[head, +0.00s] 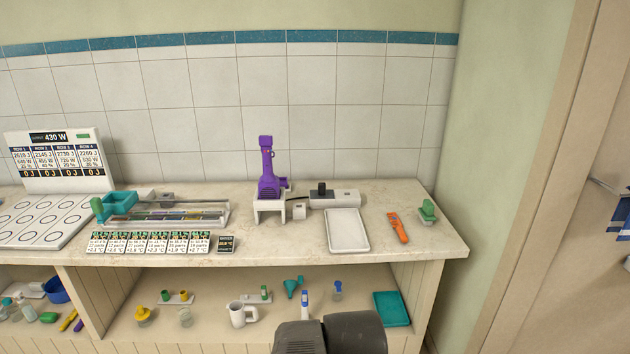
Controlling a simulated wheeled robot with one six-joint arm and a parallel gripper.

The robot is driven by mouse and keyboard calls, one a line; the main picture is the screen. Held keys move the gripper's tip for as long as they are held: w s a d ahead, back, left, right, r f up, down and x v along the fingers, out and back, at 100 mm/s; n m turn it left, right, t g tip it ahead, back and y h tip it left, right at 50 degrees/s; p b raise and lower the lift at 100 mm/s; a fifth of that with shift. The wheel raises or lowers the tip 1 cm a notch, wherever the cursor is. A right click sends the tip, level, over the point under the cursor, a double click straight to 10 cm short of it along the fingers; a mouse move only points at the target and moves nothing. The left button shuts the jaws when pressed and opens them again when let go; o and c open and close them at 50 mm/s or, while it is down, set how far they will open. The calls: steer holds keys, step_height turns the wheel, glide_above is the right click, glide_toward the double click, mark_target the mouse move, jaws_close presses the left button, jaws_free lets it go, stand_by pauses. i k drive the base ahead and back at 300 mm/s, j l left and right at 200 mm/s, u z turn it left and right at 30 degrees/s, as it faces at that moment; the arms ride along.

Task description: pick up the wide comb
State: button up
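I cannot make out a wide comb for certain. A flat, elongated orange item (398,227) lies at the right of the counter, between a white tray and a green item. It is too small in the head view to tell whether it has teeth. Dark grey parts of my arm show at the bottom edge, in front of the lower shelf. No gripper fingers show.
The counter (300,238) holds a white tray (348,231), a purple tool (268,185) on a white stand, a green item (427,211), a row of cards (150,242) and a display panel (60,160). The shelf below holds a white jug (238,315) and a teal tray (391,309).

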mark_target(395, 219)
steer(key=i+l+u, duration=0.1)
steer(key=l, duration=0.25)
steer(key=i+l+u, duration=0.1)
steer(key=i+l, duration=0.15)
steer(key=l, duration=0.15)
steer(key=i+l+u, duration=0.1)
steer(key=l, duration=0.25)
steer(key=i+l+u, duration=0.15)
steer(key=l, duration=0.25)
steer(key=i+l+u, duration=0.1)
steer(key=l, duration=0.3)
steer(key=i, duration=0.1)
